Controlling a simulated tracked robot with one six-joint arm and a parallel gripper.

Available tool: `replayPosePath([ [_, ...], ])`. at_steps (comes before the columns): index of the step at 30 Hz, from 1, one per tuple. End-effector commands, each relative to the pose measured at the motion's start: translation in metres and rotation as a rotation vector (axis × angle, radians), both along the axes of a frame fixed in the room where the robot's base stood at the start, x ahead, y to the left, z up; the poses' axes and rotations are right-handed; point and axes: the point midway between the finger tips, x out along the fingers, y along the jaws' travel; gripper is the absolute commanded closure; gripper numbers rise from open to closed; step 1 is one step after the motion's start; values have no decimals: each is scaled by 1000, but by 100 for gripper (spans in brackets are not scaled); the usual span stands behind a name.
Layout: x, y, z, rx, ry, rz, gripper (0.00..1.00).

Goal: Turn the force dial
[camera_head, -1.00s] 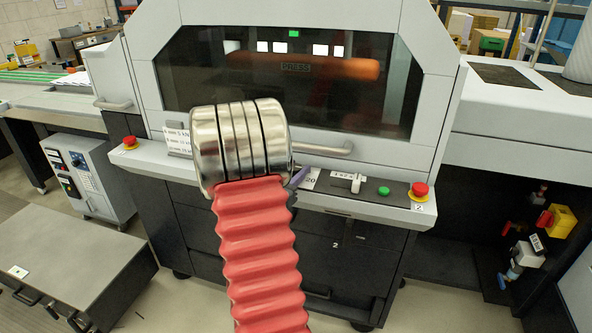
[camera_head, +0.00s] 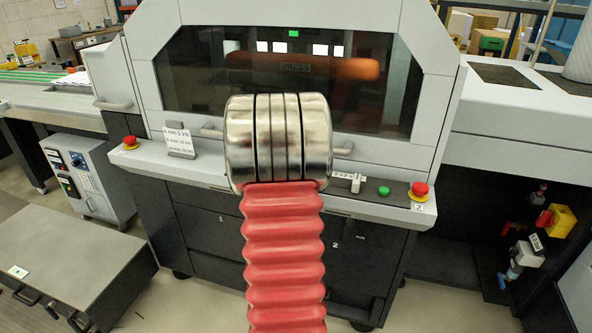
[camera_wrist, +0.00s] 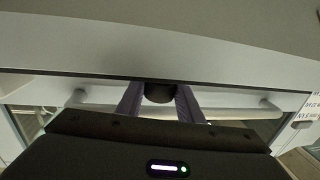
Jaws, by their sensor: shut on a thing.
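In the wrist view a dark round knob (camera_wrist: 158,93), which looks like the force dial, sits under the edge of the pale press panel. My gripper (camera_wrist: 159,88) has its two purple fingers on either side of the knob and is shut on it. How far the dial is turned cannot be read, as its scale and pointer do not show. In the head view my own arm hides the dial and my gripper. A small card (camera_head: 180,141) with lines pairing mm and kN stands on the ledge, left of my arm.
The press ledge carries a small white lever switch (camera_head: 356,183), a green button (camera_head: 383,190) and a red stop button (camera_head: 420,189) right of my arm. Another red stop button (camera_head: 130,142) is at the left end. A door handle (camera_wrist: 80,98) runs behind the fingers in the wrist view.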

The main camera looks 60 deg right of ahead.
Motion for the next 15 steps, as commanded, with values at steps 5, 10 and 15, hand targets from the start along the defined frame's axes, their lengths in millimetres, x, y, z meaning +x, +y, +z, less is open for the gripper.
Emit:
replayPosePath([
  [5,0,1,-1,2,3,95,89],
  [10,0,1,-1,2,2,184,89],
  [15,0,1,-1,3,1,273,89],
])
